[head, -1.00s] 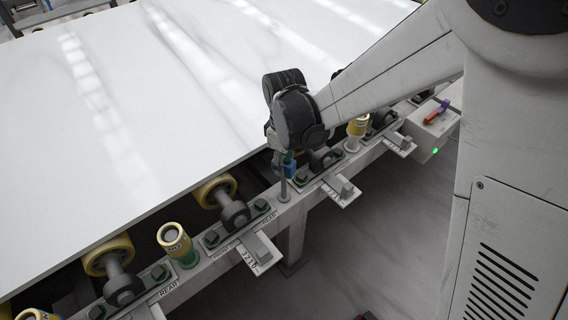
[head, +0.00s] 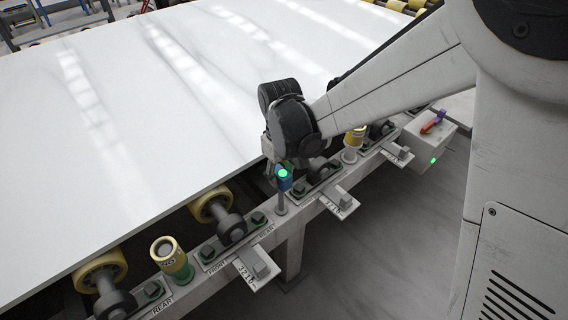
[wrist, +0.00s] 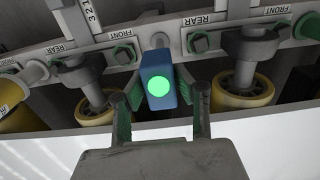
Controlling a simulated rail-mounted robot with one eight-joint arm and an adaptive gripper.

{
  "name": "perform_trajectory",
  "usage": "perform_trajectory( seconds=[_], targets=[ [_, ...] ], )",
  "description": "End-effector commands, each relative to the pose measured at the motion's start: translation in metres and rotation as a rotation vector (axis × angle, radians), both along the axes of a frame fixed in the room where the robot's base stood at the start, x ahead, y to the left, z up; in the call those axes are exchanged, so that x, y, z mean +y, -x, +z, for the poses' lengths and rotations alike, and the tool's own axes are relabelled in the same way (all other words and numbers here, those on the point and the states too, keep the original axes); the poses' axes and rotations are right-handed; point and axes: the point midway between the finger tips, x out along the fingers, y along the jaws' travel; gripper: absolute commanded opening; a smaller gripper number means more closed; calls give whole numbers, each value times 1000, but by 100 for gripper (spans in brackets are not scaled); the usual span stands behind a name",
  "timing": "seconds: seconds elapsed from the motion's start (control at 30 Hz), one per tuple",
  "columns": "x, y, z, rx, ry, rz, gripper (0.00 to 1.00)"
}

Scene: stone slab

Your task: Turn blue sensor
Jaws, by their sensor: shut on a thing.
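The fingers are shut on the sensor. In the head view my wrist hides part of the gripper.
The large white stone slab (head: 150,110) lies on yellow rollers (head: 100,271) behind the rail. Yellow cylinders (head: 170,256) stand on the rail at left and right. A grey box (head: 428,143) with a red-purple handle is at right. The floor in front is clear.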

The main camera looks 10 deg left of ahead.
Motion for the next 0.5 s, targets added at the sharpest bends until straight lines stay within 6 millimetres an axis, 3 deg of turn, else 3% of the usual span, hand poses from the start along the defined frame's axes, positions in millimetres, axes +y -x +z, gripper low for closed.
perform_trajectory(
  seconds=[0.17, 0.2, 0.33, 0.5],
  targets=[
    [0, 0, 0, 0, 0, 1, 1],
    [0, 0, 0, 0, 0, 1, 29],
    [0, 0, 0, 0, 0, 1, 46],
    [0, 0, 0, 0, 0, 2, 46]
  ],
)
